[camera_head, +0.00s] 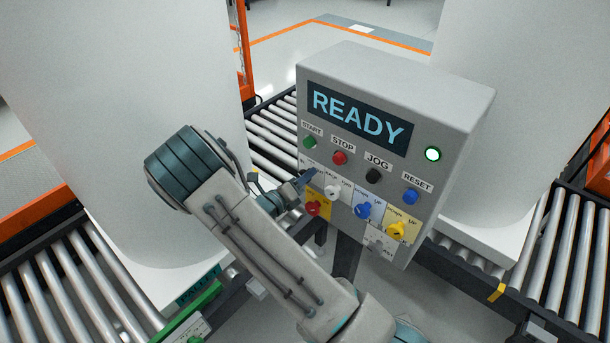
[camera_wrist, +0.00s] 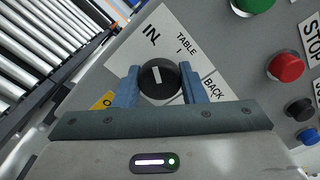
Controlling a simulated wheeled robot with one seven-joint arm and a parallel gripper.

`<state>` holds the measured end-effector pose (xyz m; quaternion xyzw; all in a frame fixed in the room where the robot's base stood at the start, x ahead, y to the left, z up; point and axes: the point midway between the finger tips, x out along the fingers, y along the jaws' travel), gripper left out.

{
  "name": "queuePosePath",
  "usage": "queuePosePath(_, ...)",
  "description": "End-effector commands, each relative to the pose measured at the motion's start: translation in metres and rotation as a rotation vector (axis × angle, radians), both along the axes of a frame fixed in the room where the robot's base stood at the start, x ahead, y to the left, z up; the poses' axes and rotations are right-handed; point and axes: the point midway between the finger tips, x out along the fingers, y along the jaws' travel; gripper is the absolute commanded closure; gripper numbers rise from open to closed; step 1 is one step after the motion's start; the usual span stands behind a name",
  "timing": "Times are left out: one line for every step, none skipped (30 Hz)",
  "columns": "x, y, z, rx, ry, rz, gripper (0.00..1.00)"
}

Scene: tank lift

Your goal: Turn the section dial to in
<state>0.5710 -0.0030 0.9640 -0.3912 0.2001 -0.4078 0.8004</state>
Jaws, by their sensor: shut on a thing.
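The section dial (camera_wrist: 159,79) is a round black knob with a short white pointer line, on a white plate (camera_wrist: 132,52) lettered IN, TABLE and BACK. In the wrist view the pointer line leans up and slightly left, towards the side where IN stands; I cannot tell whether it lines up exactly. My gripper (camera_wrist: 160,84) has one blue finger on each side of the dial and is shut on it. In the head view my gripper (camera_head: 302,182) reaches the left side of the control box (camera_head: 455,105) and hides the dial.
START (camera_head: 310,142), STOP (camera_head: 340,158), JOG (camera_head: 373,176) and RESET (camera_head: 410,196) buttons sit above the dial row. Red (camera_head: 313,208), white, blue and yellow knobs (camera_head: 396,230) are close by. Roller conveyors and large white tanks flank the box.

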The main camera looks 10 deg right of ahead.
Motion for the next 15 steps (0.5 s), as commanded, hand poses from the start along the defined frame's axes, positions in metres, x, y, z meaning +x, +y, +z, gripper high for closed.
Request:
queuePosePath(0.0020, 0.0023, 0.0020, -0.003, -0.002, 0.008, 0.86)
queuePosePath(0.0020, 0.0023, 0.0020, -0.003, -0.002, 0.008, 0.86)
queuePosePath(0.0021, 0.0024, 0.0019, -0.003, -0.001, 0.008, 0.85)
queuePosePath(0.0020, 0.0023, 0.0018, -0.004, -0.002, 0.007, 0.85)
queuePosePath(0.0020, 0.0023, 0.0018, -0.004, -0.002, 0.007, 0.85)
queuePosePath(0.0021, 0.0024, 0.0019, -0.004, -0.002, 0.007, 0.85)
queuePosePath(0.0021, 0.0024, 0.0019, -0.003, -0.002, 0.007, 0.85)
queuePosePath(0.0021, 0.0024, 0.0019, -0.003, -0.002, 0.007, 0.85)
queuePosePath(0.0021, 0.0024, 0.0019, -0.003, -0.002, 0.007, 0.85)
queuePosePath(0.0021, 0.0024, 0.0019, -0.003, -0.002, 0.007, 0.85)
queuePosePath(0.0020, 0.0023, 0.0020, -0.003, -0.002, 0.007, 0.57)
queuePosePath(0.0019, 0.0021, 0.0019, -0.003, -0.002, 0.006, 0.46)
queuePosePath(0.0018, 0.0019, 0.0017, -0.003, -0.002, 0.006, 0.41)
queuePosePath(0.0016, 0.0015, 0.0016, -0.002, -0.002, 0.005, 0.41)
queuePosePath(0.0014, 0.0010, 0.0015, -0.002, -0.002, 0.004, 0.41)
